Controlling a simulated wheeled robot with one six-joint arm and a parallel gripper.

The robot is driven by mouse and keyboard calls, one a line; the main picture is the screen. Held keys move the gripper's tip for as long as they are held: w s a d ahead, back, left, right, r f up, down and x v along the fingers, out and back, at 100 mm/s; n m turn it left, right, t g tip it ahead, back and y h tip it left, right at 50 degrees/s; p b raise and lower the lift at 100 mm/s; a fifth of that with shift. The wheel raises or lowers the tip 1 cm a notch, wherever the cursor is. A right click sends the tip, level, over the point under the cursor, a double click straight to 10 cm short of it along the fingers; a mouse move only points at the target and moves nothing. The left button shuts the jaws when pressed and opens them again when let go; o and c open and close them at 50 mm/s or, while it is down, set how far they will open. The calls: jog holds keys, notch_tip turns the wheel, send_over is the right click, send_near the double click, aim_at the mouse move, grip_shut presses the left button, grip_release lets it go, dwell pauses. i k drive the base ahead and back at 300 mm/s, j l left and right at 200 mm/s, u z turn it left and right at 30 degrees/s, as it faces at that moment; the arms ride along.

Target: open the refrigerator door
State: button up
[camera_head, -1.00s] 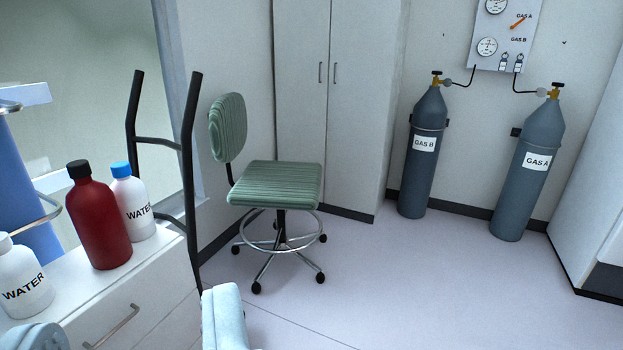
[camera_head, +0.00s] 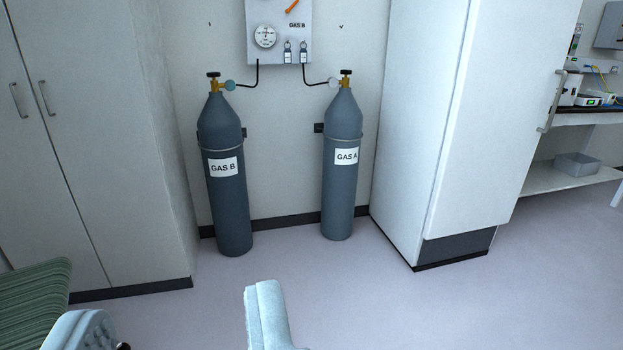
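The refrigerator (camera_head: 495,110) is a tall white cabinet at the right, with a dark grey base panel. Its door looks shut. A long vertical metal handle (camera_head: 551,101) runs along the door's right edge. My gripper (camera_head: 180,325) shows at the bottom of the picture, with a pale finger near the bottom middle and a rounded grey-white part at the bottom left. It is well apart from the refrigerator, and nothing shows between its parts.
Two grey gas cylinders, GAS B (camera_head: 226,180) and GAS A (camera_head: 342,165), stand against the back wall under a gauge panel (camera_head: 279,32). A white cupboard (camera_head: 95,130) and a green chair (camera_head: 35,310) are at the left. A shelf bench (camera_head: 570,180) is beyond the refrigerator. The middle floor is clear.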

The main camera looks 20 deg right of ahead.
aim_at(514, 53)
jog(key=i+l+z, duration=0.1)
jog(key=i+z, duration=0.25)
jog(key=i, duration=0.45)
jog(key=i+j+z, duration=0.15)
jog(key=i+z, duration=0.2)
jog(key=i, duration=0.45)
jog(key=i+l+u, duration=0.15)
jog(key=i+l, duration=1.15)
jog(key=l, duration=0.15)
jog(key=l+z, duration=0.1)
jog(key=l, duration=0.55)
jog(key=l+z, duration=0.1)
jog(key=l, duration=0.5)
jog(key=i, duration=0.05)
